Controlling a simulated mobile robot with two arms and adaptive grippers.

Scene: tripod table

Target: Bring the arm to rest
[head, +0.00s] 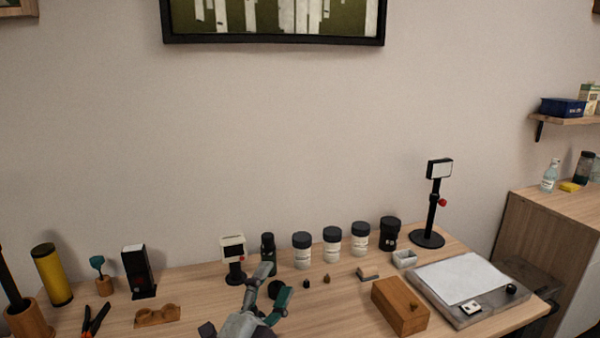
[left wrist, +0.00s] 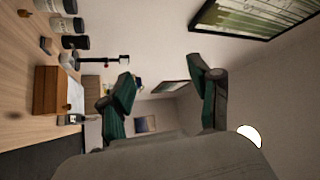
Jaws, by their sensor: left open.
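My left gripper (head: 266,287) is at the front middle of the table (head: 345,310) in the head view. Its grey and green fingers point away from me, and nothing shows between them. In the left wrist view its two green fingers (left wrist: 165,95) stand wide apart, with only the room and wall behind the gap. My right gripper is in neither view.
A wooden box (head: 400,306) and a grey board with a white sheet (head: 465,278) lie to the right. Several dark-lidded jars (head: 332,248) and a small display stand (head: 234,258) line the back. A black lamp-like stand (head: 431,205) rises at the back right. Pliers (head: 95,320) lie at the left.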

